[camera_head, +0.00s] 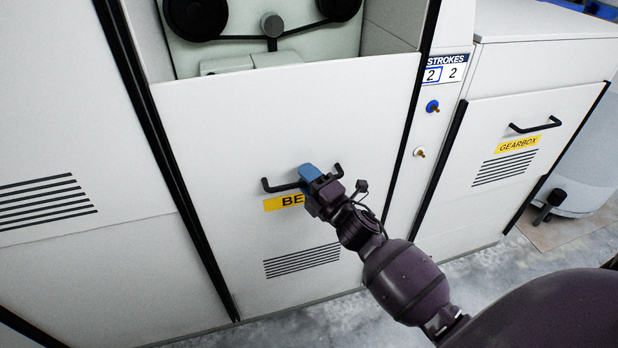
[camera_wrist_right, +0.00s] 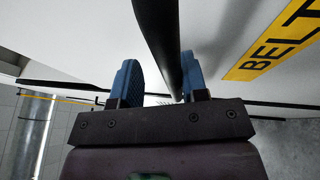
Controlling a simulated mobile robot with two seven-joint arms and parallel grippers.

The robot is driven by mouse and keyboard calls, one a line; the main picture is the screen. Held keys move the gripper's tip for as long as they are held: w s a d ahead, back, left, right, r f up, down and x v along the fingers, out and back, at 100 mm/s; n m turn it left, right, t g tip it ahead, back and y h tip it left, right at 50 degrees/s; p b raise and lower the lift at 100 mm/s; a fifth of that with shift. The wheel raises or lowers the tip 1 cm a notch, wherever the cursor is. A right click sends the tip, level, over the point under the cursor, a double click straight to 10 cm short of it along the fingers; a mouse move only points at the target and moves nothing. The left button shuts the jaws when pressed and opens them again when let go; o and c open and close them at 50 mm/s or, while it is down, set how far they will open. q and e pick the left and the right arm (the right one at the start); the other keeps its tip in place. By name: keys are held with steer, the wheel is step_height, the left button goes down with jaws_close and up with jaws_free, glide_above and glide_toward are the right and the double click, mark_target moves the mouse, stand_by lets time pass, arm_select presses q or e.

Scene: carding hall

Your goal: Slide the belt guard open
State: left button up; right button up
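The belt guard (camera_head: 230,130) is a white panel with a black bar handle (camera_head: 280,188), a yellow label (camera_head: 284,202) partly hidden by my gripper, and dark vent slots. Its top edge sits below two black pulleys, which show uncovered above it. My right gripper (camera_head: 309,172) is at the right part of the handle. In the right wrist view, the handle bar (camera_wrist_right: 165,40) passes between the blue fingers (camera_wrist_right: 160,85). A gap shows between the bar and the left finger, and the bar is close to the right finger. My left gripper is not in view.
Black vertical rails flank the guard. To the right are a strokes counter (camera_head: 446,69), a blue knob (camera_head: 432,106), a brass-coloured knob (camera_head: 419,152), and a gearbox door (camera_head: 540,125) with its own handle. Grey floor (camera_head: 340,320) shows in front.

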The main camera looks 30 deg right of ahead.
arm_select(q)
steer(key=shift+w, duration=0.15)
arm_select(e)
steer(key=shift+s, duration=0.1)
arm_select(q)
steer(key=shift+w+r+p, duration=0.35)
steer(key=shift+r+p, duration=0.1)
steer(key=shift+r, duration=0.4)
arm_select(e)
steer(key=v, duration=1.2)
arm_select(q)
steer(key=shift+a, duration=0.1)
arm_select(e)
steer(key=shift+s, duration=0.15)
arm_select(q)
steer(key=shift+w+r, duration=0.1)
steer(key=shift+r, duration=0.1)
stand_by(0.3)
